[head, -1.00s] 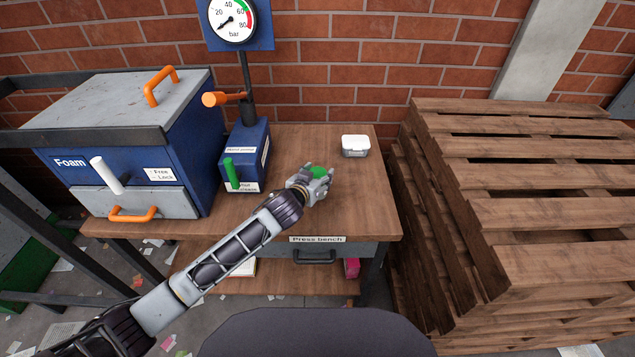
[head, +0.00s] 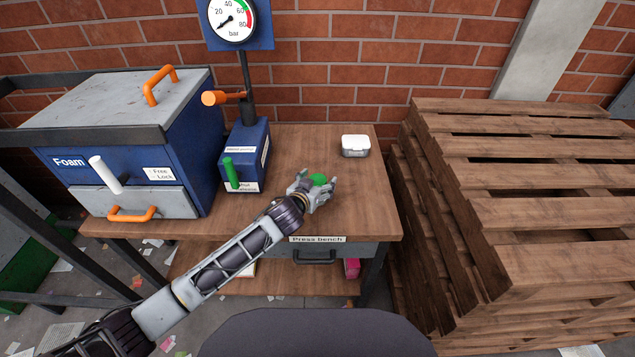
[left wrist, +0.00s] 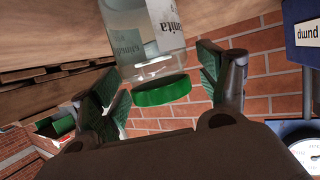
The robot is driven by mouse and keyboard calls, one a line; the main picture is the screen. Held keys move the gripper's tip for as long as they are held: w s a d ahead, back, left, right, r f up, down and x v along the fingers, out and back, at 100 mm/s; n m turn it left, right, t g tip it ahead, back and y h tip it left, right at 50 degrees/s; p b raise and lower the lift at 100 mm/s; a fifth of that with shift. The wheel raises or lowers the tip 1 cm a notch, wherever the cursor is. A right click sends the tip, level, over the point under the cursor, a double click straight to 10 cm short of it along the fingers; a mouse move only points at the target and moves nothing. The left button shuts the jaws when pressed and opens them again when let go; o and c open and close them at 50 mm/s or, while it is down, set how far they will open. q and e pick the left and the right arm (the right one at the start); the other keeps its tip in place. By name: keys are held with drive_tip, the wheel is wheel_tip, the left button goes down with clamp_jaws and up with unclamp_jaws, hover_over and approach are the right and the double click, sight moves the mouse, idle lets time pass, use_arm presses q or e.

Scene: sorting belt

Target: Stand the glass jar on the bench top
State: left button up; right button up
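The glass jar (head: 319,179) has a green lid and is on the wooden bench top (head: 365,205), near its middle. In the left wrist view, which is turned over, the clear jar (left wrist: 146,42) with a white label appears upright with its base against the wood. My left gripper (head: 320,183) is around the jar from the near side. Its fingers are spread, with a visible gap on both sides of the lid in the left wrist view (left wrist: 162,82). The jar's lower part is hidden by the gripper in the head view. My right gripper is not in view.
A blue pump (head: 245,160) with a green handle and a gauge (head: 232,18) stands left of the jar. A small white-lidded box (head: 355,145) is at the back right. A blue foam machine (head: 190,140) is at the left; stacked pallets (head: 540,205) are at the right.

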sight(315, 184)
use_arm(q)
drive_tip(key=shift+r, duration=0.2)
drive_tip(key=shift+s+a+r, duration=0.15)
drive_tip(key=shift+s+a, duration=0.15)
drive_tip(key=shift+s, duration=0.35)
drive_tip(key=shift+v, duration=0.8)
drive_tip(key=v, duration=0.9)
drive_tip(key=shift+p, duration=0.4)
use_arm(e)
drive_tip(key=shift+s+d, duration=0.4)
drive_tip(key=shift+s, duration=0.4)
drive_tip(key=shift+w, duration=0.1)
